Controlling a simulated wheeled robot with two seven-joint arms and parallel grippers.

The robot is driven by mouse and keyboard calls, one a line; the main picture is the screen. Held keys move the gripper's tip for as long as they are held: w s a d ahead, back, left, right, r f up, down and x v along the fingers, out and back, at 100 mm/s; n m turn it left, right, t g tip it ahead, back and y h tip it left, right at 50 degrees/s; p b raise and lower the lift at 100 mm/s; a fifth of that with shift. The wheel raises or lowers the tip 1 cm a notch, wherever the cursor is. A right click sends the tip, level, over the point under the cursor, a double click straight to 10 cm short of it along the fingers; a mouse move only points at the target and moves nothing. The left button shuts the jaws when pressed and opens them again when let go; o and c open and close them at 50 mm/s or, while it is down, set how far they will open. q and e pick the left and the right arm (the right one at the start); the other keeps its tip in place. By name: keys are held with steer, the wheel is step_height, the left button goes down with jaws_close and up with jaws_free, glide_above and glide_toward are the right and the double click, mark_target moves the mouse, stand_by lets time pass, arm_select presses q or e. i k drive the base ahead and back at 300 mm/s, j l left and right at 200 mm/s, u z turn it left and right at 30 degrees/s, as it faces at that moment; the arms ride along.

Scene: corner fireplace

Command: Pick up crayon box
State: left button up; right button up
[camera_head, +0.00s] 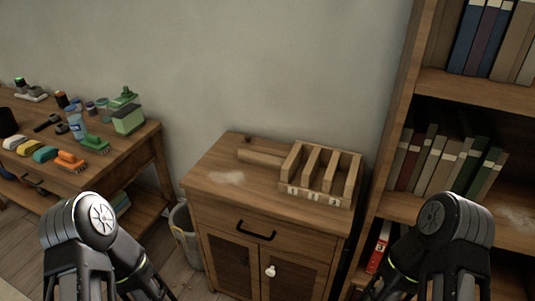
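I cannot make out for sure which thing is the crayon box. A small red box-like thing (379,246) with a pale label leans at the lower left of the bookshelf, partly hidden low down by my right arm. A pale wooden holder (322,174) with upright dividers and small numbered labels stands on the wooden cabinet (222,180). My arms show at the bottom left and bottom right. Neither gripper's fingers can be seen.
A desk (112,147) at the left carries brushes, bottles and a green-topped container (128,119). A waste bin (184,232) stands between desk and cabinet. A tall bookshelf (402,97) with books is at the right. The cabinet's left top is mostly clear.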

mark_target(252, 157)
steer(key=i+j, duration=0.15)
steer(key=j, duration=0.25)
steer(key=i+j, duration=0.15)
steer(key=j, duration=0.25)
steer(key=i+j, duration=0.15)
steer(key=j, duration=0.25)
steer(key=i+j, duration=0.15)
steer(key=j, duration=0.25)
steer(key=z, duration=1.7)
steer(key=j, duration=0.1)
